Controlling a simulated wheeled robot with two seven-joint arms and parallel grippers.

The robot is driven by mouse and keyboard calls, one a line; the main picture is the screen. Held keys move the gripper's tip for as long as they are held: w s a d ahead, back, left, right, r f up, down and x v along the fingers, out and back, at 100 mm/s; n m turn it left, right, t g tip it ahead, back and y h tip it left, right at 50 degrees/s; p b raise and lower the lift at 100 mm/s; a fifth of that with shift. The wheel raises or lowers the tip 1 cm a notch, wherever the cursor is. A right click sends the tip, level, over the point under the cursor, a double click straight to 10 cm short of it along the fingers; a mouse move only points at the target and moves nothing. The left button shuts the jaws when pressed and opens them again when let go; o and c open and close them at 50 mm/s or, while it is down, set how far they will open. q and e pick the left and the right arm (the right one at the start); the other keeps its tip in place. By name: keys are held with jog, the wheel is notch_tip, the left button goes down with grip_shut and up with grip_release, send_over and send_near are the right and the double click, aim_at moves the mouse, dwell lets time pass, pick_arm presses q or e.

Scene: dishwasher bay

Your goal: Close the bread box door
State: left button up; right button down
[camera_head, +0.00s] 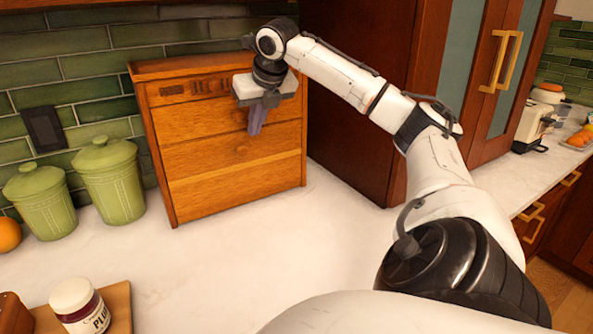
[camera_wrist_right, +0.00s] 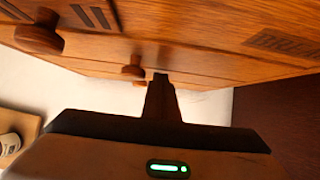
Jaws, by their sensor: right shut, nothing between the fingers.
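The wooden bread box (camera_head: 215,186) stands on the white counter against the green tiled wall. Its front shows stacked panels that look flush with the body; I see no clear gap. A round knob (camera_head: 241,149) sits on the middle panel, and two knobs show in the right wrist view, one close (camera_wrist_right: 40,36) and one farther (camera_wrist_right: 132,72). My right gripper (camera_head: 256,128) is shut and empty, its fingers pointing down in front of the upper front. The fingers also show in the right wrist view (camera_wrist_right: 161,92), close to the wood; contact cannot be told. My left gripper is not in view.
Two green lidded canisters (camera_head: 108,182) (camera_head: 42,203) and an orange (camera_head: 9,234) stand left of the box. A jar (camera_head: 79,305) sits on a wooden board (camera_head: 120,309) at front left. A tall dark cabinet (camera_head: 352,120) rises at right. The counter before the box is clear.

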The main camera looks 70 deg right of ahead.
jog(key=v, duration=1)
jog(key=shift+a+r, duration=0.1)
